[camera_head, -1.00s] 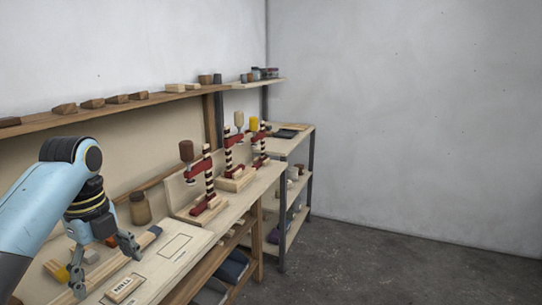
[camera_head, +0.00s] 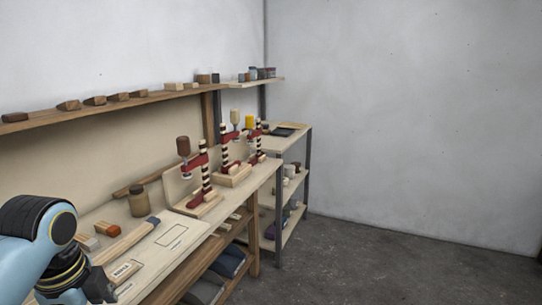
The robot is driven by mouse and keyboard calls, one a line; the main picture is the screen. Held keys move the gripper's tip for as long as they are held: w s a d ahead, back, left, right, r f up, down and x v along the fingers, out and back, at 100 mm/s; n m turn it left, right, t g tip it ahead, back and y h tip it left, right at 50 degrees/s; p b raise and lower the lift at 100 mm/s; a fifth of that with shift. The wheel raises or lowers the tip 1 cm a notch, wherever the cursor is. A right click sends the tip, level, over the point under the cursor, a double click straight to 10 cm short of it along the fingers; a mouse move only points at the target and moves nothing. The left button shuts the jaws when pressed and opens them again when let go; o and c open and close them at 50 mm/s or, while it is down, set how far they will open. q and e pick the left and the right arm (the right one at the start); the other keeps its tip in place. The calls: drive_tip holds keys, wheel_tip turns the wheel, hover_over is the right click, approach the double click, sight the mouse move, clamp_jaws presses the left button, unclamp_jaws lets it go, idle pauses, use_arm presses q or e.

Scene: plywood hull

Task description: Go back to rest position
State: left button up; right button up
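My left arm comes in at the lower left, and my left gripper (camera_head: 95,288) is low at the bottom edge. Its fingers are mostly cut off or hidden, so I cannot tell whether it is open or shut. It is at the near end of the wooden workbench (camera_head: 182,262), close to a small labelled block (camera_head: 122,270). My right gripper is not in view.
On the bench are a long wooden piece with a blue-grey end (camera_head: 125,240), a brown jar (camera_head: 139,201) and several red clamps on wooden bases (camera_head: 205,203). A wall shelf (camera_head: 110,105) holds wooden blocks. The concrete floor (camera_head: 350,260) at right is clear.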

use_arm(q)
drive_tip(key=s+d+r+n+t, duration=0.1)
drive_tip(key=s+r+n, duration=0.1)
drive_tip(key=s+n, duration=0.6)
drive_tip(key=s+d+r+n+t, duration=0.1)
drive_tip(key=s+r+n+t, duration=0.1)
drive_tip(key=s+n, duration=0.65)
drive_tip(key=s+a+f+m+g+b, duration=0.15)
drive_tip(key=f+b, duration=0.25)
drive_tip(key=f, duration=1.4)
drive_tip(key=s+a+f+g+b, duration=0.15)
drive_tip(key=f+b, duration=0.35)
drive_tip(key=f, duration=1.3)
drive_tip(key=s+f+b, duration=0.6)
drive_tip(key=s+f, duration=1.2)
drive_tip(key=f, duration=0.3)
drive_tip(key=shift+s+a+f, duration=0.15)
drive_tip(key=shift+s+f, duration=0.15)
drive_tip(key=shift+s, duration=0.05)
